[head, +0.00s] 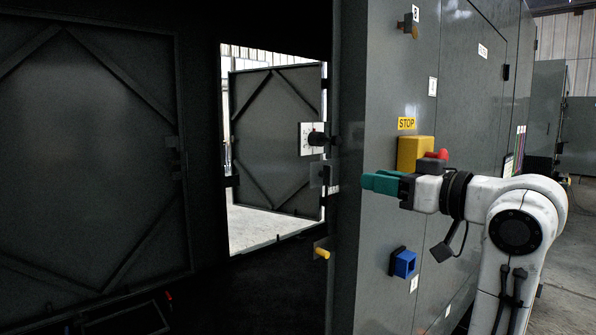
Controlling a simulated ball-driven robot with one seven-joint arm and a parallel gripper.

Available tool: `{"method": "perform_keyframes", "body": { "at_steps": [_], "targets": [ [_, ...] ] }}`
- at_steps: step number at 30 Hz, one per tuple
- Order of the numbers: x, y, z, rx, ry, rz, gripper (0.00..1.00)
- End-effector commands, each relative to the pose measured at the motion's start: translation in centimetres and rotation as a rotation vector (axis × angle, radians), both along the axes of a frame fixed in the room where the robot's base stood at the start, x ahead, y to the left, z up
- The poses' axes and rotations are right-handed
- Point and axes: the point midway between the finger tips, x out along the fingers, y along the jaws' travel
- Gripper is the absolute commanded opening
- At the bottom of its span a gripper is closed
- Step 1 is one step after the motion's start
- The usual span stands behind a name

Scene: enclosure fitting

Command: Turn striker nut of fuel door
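My gripper (382,183), with teal fingers, is at the right of centre, in front of the grey cabinet's near edge. It points left, and its fingers are seen from the side, so the gap between them cannot be made out. A grey door with diagonal braces (275,140) stands open beyond a bright opening. A white plate with a black knob (312,138) is on its right edge. A small dark bracket on a clear plate (326,175) is at the opening's right edge, left of my fingertips and seemingly apart from them. I cannot tell which part is the striker nut.
The grey cabinet wall (385,60) carries a yellow STOP box with a red button (414,153) just above my gripper and a blue box fitting (403,264) below. A yellow peg (321,253) juts out lower left. A dark braced panel (85,150) fills the left.

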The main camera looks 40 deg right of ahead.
Motion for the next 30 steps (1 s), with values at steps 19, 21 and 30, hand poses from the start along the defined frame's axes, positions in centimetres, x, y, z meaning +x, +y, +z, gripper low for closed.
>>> {"method": "perform_keyframes", "body": {
  "at_steps": [19,21,30],
  "targets": [
    [8.4,0.3,0.9,-0.008,-0.009,0.003,0.34],
    [9.3,0.3,0.9,-0.008,-0.011,0.003,0.34],
    [10.6,0.3,0.7,-0.010,-0.011,0.001,0.34]
  ]
}}
